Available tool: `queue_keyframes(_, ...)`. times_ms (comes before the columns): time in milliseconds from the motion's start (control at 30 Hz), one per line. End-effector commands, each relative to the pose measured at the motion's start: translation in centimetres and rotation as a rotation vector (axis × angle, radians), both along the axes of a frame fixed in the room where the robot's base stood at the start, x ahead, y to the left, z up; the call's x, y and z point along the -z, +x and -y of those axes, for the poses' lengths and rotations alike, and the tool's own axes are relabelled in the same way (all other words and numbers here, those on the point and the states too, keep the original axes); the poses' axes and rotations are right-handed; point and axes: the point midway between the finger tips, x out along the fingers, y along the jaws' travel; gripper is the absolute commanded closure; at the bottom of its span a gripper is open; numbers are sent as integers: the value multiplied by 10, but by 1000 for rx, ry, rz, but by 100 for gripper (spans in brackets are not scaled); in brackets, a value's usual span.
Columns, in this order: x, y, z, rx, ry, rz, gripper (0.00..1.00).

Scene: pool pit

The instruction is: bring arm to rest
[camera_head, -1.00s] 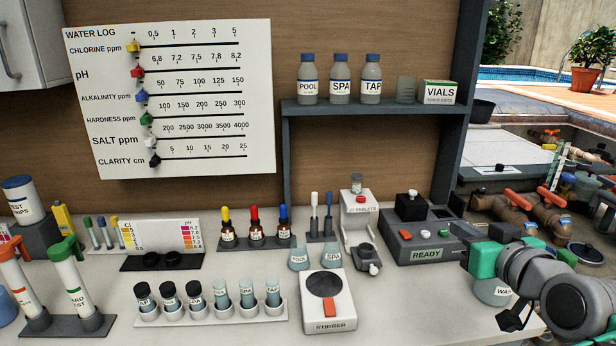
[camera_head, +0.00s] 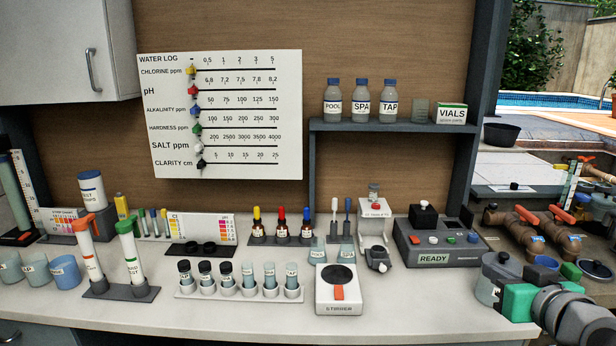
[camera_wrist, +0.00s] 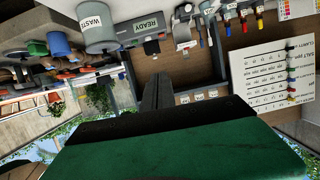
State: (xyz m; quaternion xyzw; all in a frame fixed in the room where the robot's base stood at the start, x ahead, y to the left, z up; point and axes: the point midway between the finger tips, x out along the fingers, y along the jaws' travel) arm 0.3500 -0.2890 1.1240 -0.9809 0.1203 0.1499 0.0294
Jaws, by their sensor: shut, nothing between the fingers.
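My arm shows at the lower right of the head view, with its green-banded wrist (camera_head: 517,302) at the right end of the counter. It overlaps the grey waste container (camera_head: 490,285) in the picture; I cannot tell whether they touch. My gripper (camera_wrist: 158,88) shows in the wrist view as dark fingers pressed together beyond the green housing. It is shut and holds nothing. The wrist view is upside down, with the waste container (camera_wrist: 97,32) near the top.
The counter (camera_head: 420,310) holds a stirrer (camera_head: 338,300), a vial rack (camera_head: 240,292), a READY device (camera_head: 437,245) and dropper bottles (camera_head: 281,235). A shelf (camera_head: 390,126) carries bottles. Pipes with red valves (camera_head: 560,215) lie at right. The counter's front strip is clear.

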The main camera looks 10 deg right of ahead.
Motion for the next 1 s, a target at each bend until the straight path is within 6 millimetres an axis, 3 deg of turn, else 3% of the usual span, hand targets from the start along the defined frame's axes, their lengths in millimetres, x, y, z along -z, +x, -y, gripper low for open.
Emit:
queue_keyframes(367,58,48,-49,-90,101,-169,100)
queue_keyframes(567,111,72,-107,-164,170,-351,100)
queue_keyframes(633,138,76,-139,-199,193,-449,100)
queue_keyframes(800,198,59,-217,-263,207,-713,100)
queue_keyframes(1000,237,20,-267,-280,172,-930,100)
